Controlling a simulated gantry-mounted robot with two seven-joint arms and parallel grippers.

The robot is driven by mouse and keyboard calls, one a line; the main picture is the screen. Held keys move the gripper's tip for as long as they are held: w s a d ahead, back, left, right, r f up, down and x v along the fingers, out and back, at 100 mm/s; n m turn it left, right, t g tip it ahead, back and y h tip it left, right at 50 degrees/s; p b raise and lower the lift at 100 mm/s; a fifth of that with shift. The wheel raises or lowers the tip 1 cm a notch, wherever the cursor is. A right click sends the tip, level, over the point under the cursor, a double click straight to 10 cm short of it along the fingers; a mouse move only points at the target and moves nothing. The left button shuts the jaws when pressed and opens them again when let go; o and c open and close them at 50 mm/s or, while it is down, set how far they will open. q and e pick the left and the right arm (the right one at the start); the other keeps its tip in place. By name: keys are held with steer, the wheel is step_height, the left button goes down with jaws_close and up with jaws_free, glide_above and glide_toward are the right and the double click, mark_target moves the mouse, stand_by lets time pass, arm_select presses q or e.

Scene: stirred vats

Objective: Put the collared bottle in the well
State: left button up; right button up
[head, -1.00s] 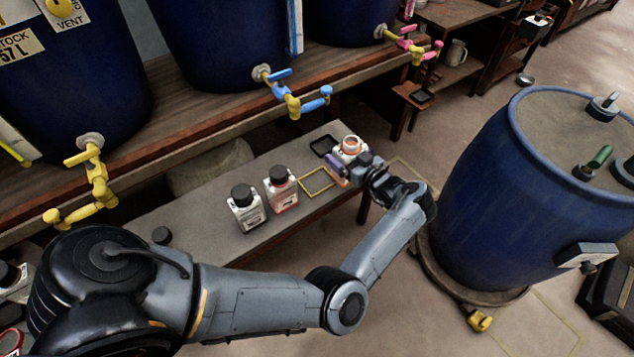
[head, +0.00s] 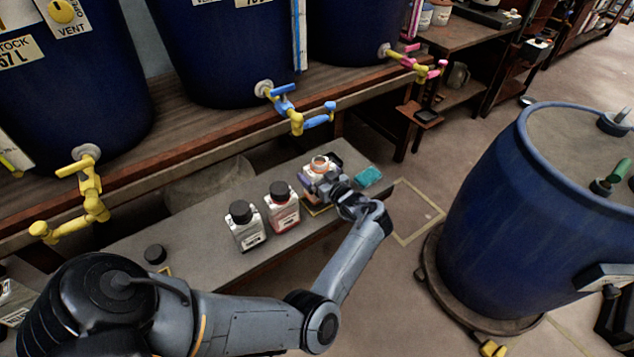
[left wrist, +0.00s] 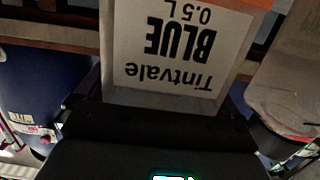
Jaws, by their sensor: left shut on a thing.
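The collared bottle (head: 318,168) is white, uncapped, with an orange collar round its neck. My left gripper (head: 312,182) is shut on it, above the far right part of the low bench. I cannot tell how far its base is above the bench. In the left wrist view the bottle's label (left wrist: 170,55) fills the top middle, upside down, reading Tintvale BLUE 0.5 L. A black square recess or frame, perhaps the well (head: 337,158), shows partly behind the bottle. A yellow square outline (head: 318,211) lies partly hidden below the gripper. My right gripper is not in view.
Two black-capped bottles, one white (head: 244,228) and one with red (head: 283,208), stand left of the gripper. A teal pad (head: 368,176) lies at the bench's right end. Blue vats with taps (head: 297,118) stand behind; a blue drum (head: 510,220) stands right.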

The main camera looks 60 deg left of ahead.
arm_select(q)
step_height(320, 180, down, 3)
steer(key=shift+f+b, duration=0.15)
steer(key=shift+b, duration=0.85)
steer(key=shift+f, duration=0.15)
steer(key=o, duration=0.7)
